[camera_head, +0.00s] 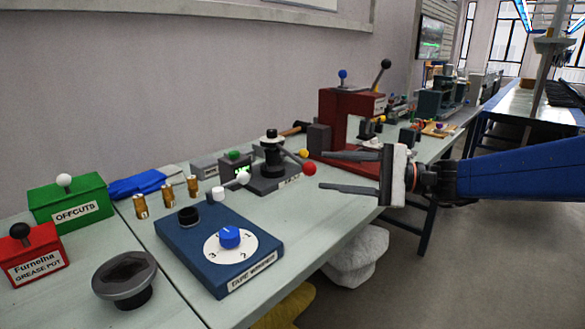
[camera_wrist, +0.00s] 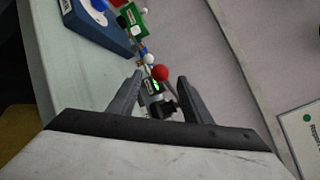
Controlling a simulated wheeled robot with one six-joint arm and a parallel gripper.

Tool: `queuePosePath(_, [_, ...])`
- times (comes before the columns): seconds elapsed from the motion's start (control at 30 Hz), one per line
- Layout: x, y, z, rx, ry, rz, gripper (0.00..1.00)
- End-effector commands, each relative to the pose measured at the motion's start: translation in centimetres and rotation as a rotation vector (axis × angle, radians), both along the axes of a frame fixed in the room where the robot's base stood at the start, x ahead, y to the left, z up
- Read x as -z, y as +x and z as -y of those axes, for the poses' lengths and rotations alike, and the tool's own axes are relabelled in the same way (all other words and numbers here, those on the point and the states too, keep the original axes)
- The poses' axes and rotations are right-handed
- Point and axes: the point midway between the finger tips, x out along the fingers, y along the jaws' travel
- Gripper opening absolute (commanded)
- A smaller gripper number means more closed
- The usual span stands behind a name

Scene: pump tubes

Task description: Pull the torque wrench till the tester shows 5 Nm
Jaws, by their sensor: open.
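The tester (camera_head: 268,184) is a dark grey base on the bench with a black upright post and a small green-lit display (camera_head: 242,170), too small to read. A dark lever, which looks like the torque wrench, runs from the post to a red ball (camera_head: 309,168). The red ball also shows in the wrist view (camera_wrist: 160,72). My gripper (camera_head: 323,171) is open and empty, just right of the red ball in the head view. In the wrist view my gripper (camera_wrist: 157,90) has its fingers spread either side of the green display and a black part.
A blue dial box (camera_head: 190,250) stands nearer on the bench, with brass cylinders (camera_head: 167,195) behind it. A green offcuts box (camera_head: 70,203) and a red grease pot (camera_head: 34,258) are at left. A red press (camera_head: 335,105) stands behind my gripper.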

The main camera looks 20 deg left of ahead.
Motion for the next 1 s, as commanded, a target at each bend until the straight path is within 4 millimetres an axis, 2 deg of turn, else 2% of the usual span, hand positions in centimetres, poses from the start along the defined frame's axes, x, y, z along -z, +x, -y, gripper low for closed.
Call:
queuePosePath(0.3, [0.1,-0.8,-5.0,-0.003,-0.001,0.000,0.45])
queuePosePath(0.53, [0.0,-1.3,-8.0,-0.002,-0.001,0.001,0.45])
queuePosePath(0.73, [0.0,-1.4,-9.3,-0.001,-0.001,0.001,0.45])
queuePosePath(1.0, [0.0,-1.4,-9.5,0.001,-0.001,0.000,0.45])
